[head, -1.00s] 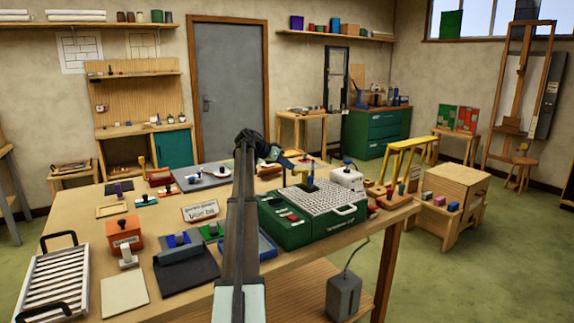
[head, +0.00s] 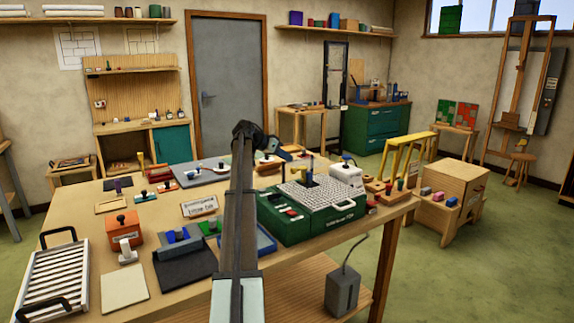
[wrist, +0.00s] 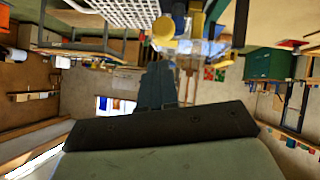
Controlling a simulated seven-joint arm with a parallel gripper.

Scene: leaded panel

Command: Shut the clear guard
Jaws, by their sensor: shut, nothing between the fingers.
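My gripper (head: 288,155) is at the far side of the green grinder (head: 300,228), close above the back of the bench in the head view. In the wrist view its dark fingers (wrist: 158,85) are together with nothing between them. In the wrist view a clear, see-through piece, apparently the guard (wrist: 205,48), shows beyond the fingertips beside a yellow round part (wrist: 163,27). Its angle is hard to tell, and I cannot tell whether the fingers touch it.
A white box with a blue knob (head: 346,177) stands right of the grinder. A yellow frame (head: 408,155) is farther right. A blue tray (head: 262,240), an orange box (head: 123,230) and a slatted rack (head: 62,278) lie to the left.

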